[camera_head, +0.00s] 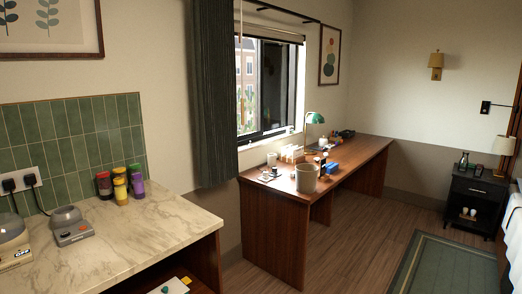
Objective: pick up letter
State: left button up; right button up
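I cannot single out a letter for certain. A flat white item (170,287) shows at the bottom edge, low beside the marble counter, with small coloured things on or by it; it may be paper, but it is cut off by the frame. Small pale flat items (268,177) lie at the near left end of the wooden desk (350,166); they are too small to identify. Neither of my grippers shows in this view.
A marble counter (120,228) fills the lower left, with several coloured jars (121,184) and a grey appliance (71,226). A bin-like container (306,179) and a green lamp (313,119) stand at the desk. Wooden floor (345,235) is clear before a green rug (450,268).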

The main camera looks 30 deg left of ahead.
aim_at(289, 151)
jog(key=i+u, duration=0.4)
jog(key=i+l+u, duration=0.25)
jog(key=i+u, duration=0.15)
jog(key=i, duration=0.15)
jog(key=i+l+u, duration=0.1)
jog(key=i+l, duration=0.35)
jog(key=i, duration=0.25)
jog(key=i+l, duration=0.5)
jog(key=i, duration=0.15)
jog(key=i+l+u, duration=0.15)
jog(key=i+l, duration=0.35)
jog(key=i, duration=0.2)
